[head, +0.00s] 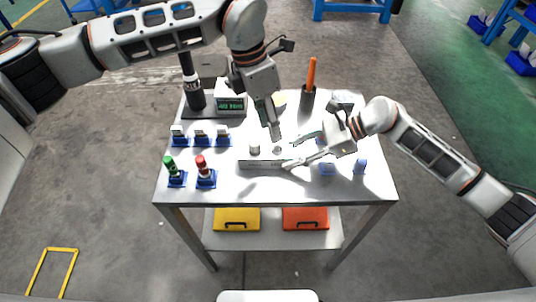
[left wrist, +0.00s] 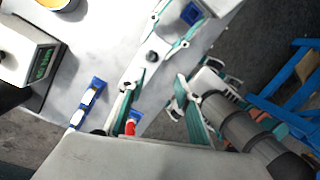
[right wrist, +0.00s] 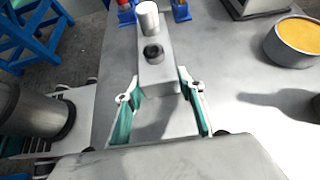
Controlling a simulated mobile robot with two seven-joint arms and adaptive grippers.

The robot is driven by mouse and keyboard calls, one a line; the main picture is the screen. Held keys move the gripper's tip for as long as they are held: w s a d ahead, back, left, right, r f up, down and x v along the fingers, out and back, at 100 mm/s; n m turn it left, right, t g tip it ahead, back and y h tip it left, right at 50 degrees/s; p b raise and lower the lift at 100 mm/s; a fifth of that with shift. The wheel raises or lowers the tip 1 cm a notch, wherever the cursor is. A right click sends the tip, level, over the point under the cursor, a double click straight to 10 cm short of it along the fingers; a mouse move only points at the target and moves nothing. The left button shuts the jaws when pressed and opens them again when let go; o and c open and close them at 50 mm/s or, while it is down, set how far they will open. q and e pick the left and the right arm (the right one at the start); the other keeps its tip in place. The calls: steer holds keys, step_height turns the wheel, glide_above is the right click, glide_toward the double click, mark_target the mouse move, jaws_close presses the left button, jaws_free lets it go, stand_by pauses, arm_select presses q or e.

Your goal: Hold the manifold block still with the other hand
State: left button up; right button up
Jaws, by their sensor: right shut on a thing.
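The manifold block (head: 262,164) is a pale, long block lying at the middle of the table, with a white cylinder (head: 254,148) on its top and a dark-ringed port beside it. In the right wrist view the block (right wrist: 158,74) runs away from me, its near end between my fingers. My right gripper (head: 296,155) is shut on the block's right end. My left gripper (head: 274,132) hangs fingers-down above the block, apart from it. In the left wrist view its fingers (left wrist: 160,78) are spread with nothing between them. The block (left wrist: 151,56) and right fingers show beyond them.
Green (head: 171,166) and red (head: 202,168) capped pieces stand in blue holders at the front left. Several small blue holders (head: 202,136) stand behind them. A device with a green display (head: 231,103), a yellow-filled pot (right wrist: 300,40) and an orange-handled tool (head: 311,74) are at the back.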

mark_target(254, 142)
arm_select(q)
steer(key=a, duration=0.1)
steer(key=w+a+r+y, duration=0.1)
steer(key=a+n+y, duration=0.1)
steer(key=shift+w+a+r+t, duration=0.2)
steer(key=shift+a+r+t, duration=0.1)
steer(key=shift+a+t, duration=0.1)
steer(key=shift+f, duration=4.4)
jaws_close()
steer(key=shift+r, duration=0.1)
steer(key=n, duration=0.2)
steer(key=shift+n, duration=1.6)
